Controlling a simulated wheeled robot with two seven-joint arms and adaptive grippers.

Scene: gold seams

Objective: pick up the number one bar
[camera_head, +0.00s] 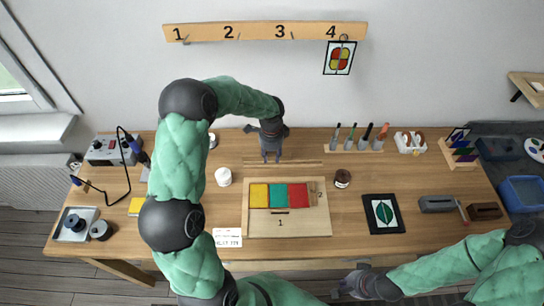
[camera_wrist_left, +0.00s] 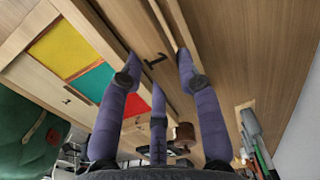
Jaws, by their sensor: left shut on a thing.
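The number one bar (camera_head: 300,163) is a long pale wooden strip behind the panel board. In the left wrist view the bar (camera_wrist_left: 140,28) bears a black "1" and runs between my fingers. My left gripper (camera_head: 272,158) reaches down from above and is shut on the bar near its middle; its purple fingers (camera_wrist_left: 157,72) lie on either side of it. Whether the bar is clear of the table cannot be told. My right gripper (camera_head: 348,284) is at the table's front edge, away from the bar; its finger opening is unclear.
The board (camera_head: 258,226) holds yellow, teal and red panels and bears marks "1" and "2". A white jar (camera_head: 223,176) stands left of it and a dark jar (camera_head: 342,178) right. A tool rack (camera_head: 356,148) stands at the back. A leaf panel (camera_head: 384,213) lies front right.

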